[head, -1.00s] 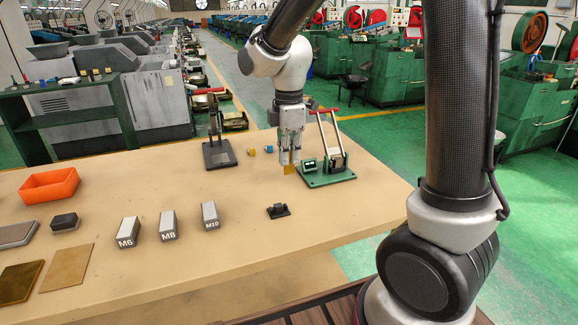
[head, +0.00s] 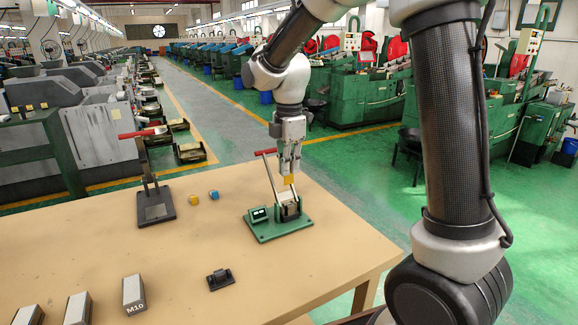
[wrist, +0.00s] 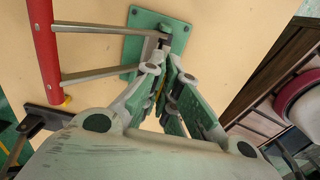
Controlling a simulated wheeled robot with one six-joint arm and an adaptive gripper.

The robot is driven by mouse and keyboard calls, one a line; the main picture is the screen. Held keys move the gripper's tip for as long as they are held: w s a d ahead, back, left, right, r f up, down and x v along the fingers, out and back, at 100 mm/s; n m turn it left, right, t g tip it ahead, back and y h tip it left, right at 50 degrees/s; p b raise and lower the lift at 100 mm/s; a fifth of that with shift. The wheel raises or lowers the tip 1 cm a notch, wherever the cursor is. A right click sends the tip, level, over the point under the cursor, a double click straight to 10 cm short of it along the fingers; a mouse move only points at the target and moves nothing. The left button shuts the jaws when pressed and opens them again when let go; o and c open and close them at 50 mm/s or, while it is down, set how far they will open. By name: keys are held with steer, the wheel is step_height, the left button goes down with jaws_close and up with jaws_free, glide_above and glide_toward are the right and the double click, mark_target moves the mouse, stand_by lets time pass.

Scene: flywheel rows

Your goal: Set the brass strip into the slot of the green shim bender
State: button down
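The green shim bender (head: 276,229) stands near the right end of the tan table, with a green base, a raised lever with a red handle (head: 266,152) and a small display box on its left. My gripper (head: 289,172) points down above the bender's upright block (head: 290,207). It is shut on the brass strip (head: 289,180), whose lower end shows beneath the fingertips, seemingly just above the block. In the wrist view the fingers (wrist: 168,68) come together over the bender's base (wrist: 178,30), beside the lever arms. They hide most of the strip and the slot, so contact is unclear.
A dark bender (head: 156,206) with a red handle stands to the left. A black holder (head: 220,279) and marked blocks (head: 133,293) sit in front. The table's right edge is close to the bender.

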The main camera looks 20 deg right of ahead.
mark_target(288, 182)
steer(key=shift+f, duration=2.65)
steer(key=shift+f, duration=1.05)
steer(key=c, duration=1.6)
jaws_free()
steer(key=shift+o, duration=0.2)
steer(key=shift+a, duration=0.1)
step_height(288, 182, up, 12)
